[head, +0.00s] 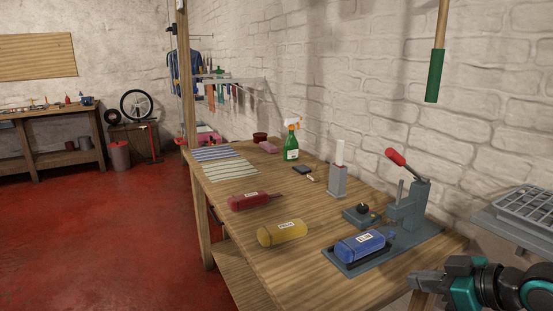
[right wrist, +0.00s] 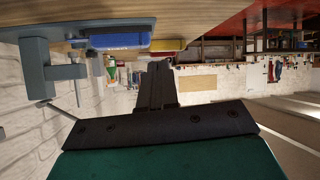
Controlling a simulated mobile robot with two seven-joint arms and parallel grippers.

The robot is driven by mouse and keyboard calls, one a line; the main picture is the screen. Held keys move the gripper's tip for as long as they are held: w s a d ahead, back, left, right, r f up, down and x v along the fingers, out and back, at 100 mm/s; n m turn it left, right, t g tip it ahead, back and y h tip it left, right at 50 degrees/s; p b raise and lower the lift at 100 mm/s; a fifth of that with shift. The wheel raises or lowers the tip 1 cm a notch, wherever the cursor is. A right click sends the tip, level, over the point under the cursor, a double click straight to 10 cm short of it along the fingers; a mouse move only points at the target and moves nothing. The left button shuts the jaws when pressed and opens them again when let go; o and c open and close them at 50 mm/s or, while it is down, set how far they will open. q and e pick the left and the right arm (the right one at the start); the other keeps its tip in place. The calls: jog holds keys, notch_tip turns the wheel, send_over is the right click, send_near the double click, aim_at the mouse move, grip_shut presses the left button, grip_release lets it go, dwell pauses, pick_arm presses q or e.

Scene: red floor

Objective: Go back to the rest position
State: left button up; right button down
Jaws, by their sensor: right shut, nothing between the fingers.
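My right gripper (head: 426,281) is at the lower right of the head view, at the near right end of the wooden workbench (head: 290,272). It is shut and empty. In the right wrist view its closed fingers (right wrist: 157,85) point away from the camera, and the picture is upside down. My left gripper is in neither view. A blue bottle (head: 360,246) lies on the base of a grey lever press (head: 408,205) with a red handle, to the left of my right gripper and apart from it. A yellow bottle (head: 282,233) and a red bottle (head: 254,201) lie on the bench further left.
A grey slotted tray (head: 525,207) stands at the right by the wall. A grey holder (head: 338,181), a green spray bottle (head: 291,142) and striped strips (head: 222,163) are on the bench. A green-gripped handle (head: 435,75) hangs above. The red floor (head: 120,240) at left is open.

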jog(key=s+a+f+m+h, duration=0.2)
jog(key=s+a+f, duration=0.4)
jog(key=f, duration=0.5)
jog(key=s+a+f+m+h, duration=0.2)
jog(key=s+a+f, duration=0.5)
jog(key=f, duration=0.5)
jog(key=s+m, duration=0.1)
jog(key=s, duration=0.1)
jog(key=shift+s+a+t, duration=0.25)
jog(key=shift+s+t, duration=0.05)
jog(key=shift+s, duration=0.05)
